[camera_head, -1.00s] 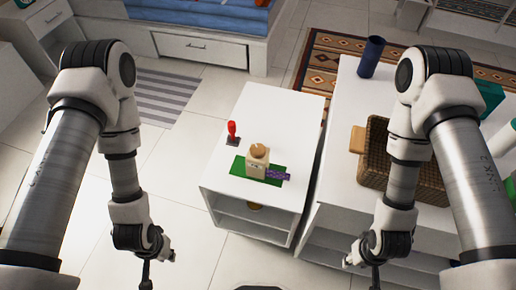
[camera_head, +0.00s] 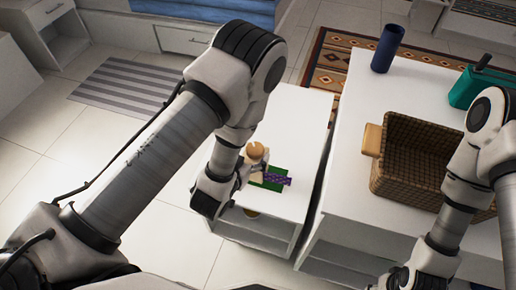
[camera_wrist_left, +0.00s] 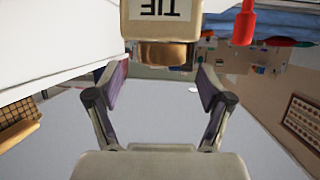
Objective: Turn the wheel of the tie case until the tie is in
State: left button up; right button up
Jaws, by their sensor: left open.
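The beige tie case stands on a green mat (camera_head: 268,187) on the white cabinet, partly hidden behind my left wrist. Its round wooden wheel (camera_head: 257,151) is on top, and the purple tie (camera_head: 277,180) sticks out to the right. In the left wrist view, the case (camera_wrist_left: 160,15) appears upside down with its label, and the wheel (camera_wrist_left: 165,54) shows below it. My left gripper (camera_wrist_left: 162,75) is open, its fingers either side of the wheel in the picture; I see no contact. My right gripper is at the bottom edge, its fingers too unclear to read.
A red-handled object (camera_wrist_left: 243,22) is beside the case. To the right, a white table (camera_head: 350,205) holds a wicker basket (camera_head: 405,190), a dark blue vase (camera_head: 387,48) and a teal container (camera_head: 475,88). A gap separates cabinet and table.

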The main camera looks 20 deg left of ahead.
aim_at(255, 149)
pick_arm(q)
jog(key=shift+x, duration=1.8)
jog(key=c, duration=1.2)
